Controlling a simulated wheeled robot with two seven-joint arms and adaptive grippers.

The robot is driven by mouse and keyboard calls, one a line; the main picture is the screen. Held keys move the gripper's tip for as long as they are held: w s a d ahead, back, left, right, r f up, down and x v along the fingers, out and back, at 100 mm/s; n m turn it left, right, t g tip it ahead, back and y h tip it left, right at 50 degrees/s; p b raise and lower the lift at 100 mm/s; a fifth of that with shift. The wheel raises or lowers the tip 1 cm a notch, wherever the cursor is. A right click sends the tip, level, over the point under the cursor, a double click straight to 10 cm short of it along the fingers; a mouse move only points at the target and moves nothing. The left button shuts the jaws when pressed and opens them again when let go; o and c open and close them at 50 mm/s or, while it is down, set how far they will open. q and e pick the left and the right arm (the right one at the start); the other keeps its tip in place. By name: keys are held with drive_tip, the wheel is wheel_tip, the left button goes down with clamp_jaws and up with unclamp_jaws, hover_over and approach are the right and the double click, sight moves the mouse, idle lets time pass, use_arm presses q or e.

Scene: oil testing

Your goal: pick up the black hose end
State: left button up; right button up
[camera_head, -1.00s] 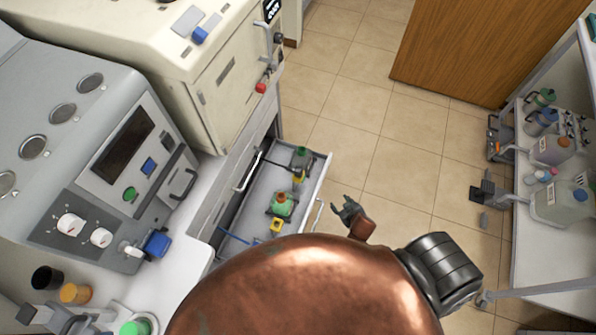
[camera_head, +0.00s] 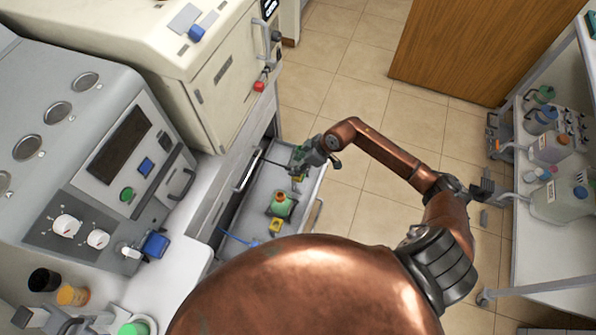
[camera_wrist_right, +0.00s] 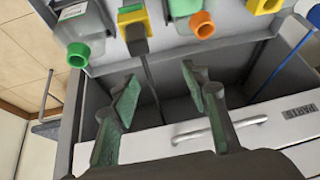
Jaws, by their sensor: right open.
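My right gripper (camera_wrist_right: 157,78) is open and empty. Its two green-padded fingers lie on either side of the hose's line, below the fitting in the picture; I cannot tell the depth gap. In the head view my right gripper (camera_head: 318,156) is over the far end of the open drawer (camera_head: 311,190) and partly hides the fittings there. My left gripper is not in view.
In the drawer stand a green bottle with an orange cap (camera_head: 281,204), a yellow fitting (camera_head: 275,226) and a blue hose (camera_head: 238,239). The drawer handle (camera_wrist_right: 218,130) is near my fingers. The grey machine (camera_head: 120,165) stands left; floor right of the drawer is clear.

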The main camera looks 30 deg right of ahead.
drive_tip(key=shift+m+g+h, duration=0.3)
drive_tip(key=shift+m+h, duration=0.1)
drive_tip(key=shift+h, duration=0.4)
drive_tip(key=f+b, duration=0.1)
drive_tip(key=f, duration=0.1)
drive_tip(key=w+f, duration=0.1)
drive_tip(key=f, duration=0.2)
drive_tip(key=d+f+b, duration=0.1)
drive_tip(key=f, duration=0.1)
drive_tip(key=shift+w+f+b, duration=0.3)
drive_tip(key=shift+w+f, duration=0.05)
drive_tip(key=shift+w, duration=0.05)
drive_tip(key=shift+d+r, duration=0.1)
drive_tip(key=shift+c, duration=0.6)
clamp_jaws()
